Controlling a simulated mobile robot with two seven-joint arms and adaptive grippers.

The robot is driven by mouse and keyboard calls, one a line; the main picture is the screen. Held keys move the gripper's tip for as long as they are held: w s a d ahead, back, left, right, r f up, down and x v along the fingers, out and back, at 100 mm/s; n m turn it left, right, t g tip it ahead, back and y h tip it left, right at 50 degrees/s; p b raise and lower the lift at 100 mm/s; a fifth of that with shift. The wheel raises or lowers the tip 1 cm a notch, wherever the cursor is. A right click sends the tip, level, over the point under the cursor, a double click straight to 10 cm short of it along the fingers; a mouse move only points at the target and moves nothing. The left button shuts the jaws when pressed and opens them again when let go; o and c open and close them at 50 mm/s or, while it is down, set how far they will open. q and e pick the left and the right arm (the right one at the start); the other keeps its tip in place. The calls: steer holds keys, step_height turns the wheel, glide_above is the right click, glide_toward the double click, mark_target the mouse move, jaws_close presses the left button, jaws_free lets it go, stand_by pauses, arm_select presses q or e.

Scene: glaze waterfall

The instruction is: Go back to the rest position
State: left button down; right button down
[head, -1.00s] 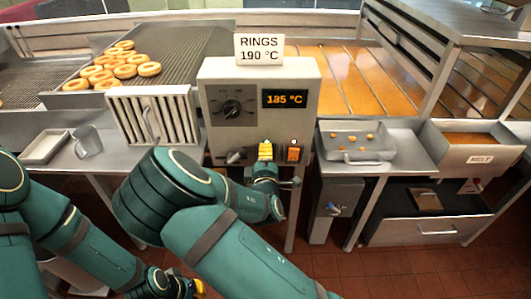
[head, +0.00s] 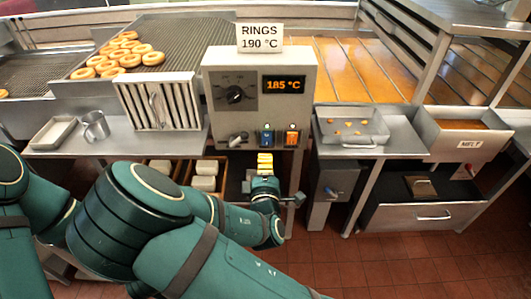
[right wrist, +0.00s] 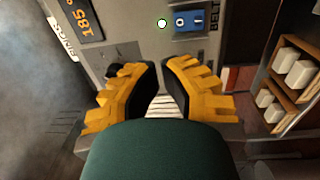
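My right gripper (head: 265,163) has yellow fingers and sits just below and in front of the fryer control panel (head: 222,112). In the right wrist view its two fingers (right wrist: 161,80) point at the panel with a narrow gap between their tips and nothing held. The blue belt switch (right wrist: 188,21) lies ahead of the fingertips, apart from them, beside a lit white lamp (right wrist: 162,23). In the head view the blue switch (head: 266,138) shows above the gripper, next to an orange switch (head: 292,138). My left gripper is out of view.
Rings (head: 127,50) lie on the mesh conveyor at left. A metal jug (head: 96,126) and tray (head: 53,132) stand on the left counter. Crates with white blocks (head: 205,175) are below. A tray of pieces (head: 352,127) stands right of the panel. Floor at lower right is clear.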

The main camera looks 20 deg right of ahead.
steer(key=shift+s, duration=0.3)
steer(key=shift+f, duration=0.1)
steer(key=s+d+f+m+g+y, duration=0.15)
steer(key=s+f+m+g, duration=0.3)
steer(key=f, duration=0.55)
steer(key=s+d+f+m+g+y, duration=0.15)
steer(key=s+f+m+g, duration=0.35)
steer(key=f, duration=0.5)
steer(key=s+a+f+m+g+y, duration=0.2)
steer(key=s+a+m+g+y, duration=0.4)
steer(key=s+a+m+g, duration=0.1)
steer(key=shift+s+a, duration=0.4)
steer(key=shift+f, duration=0.1)
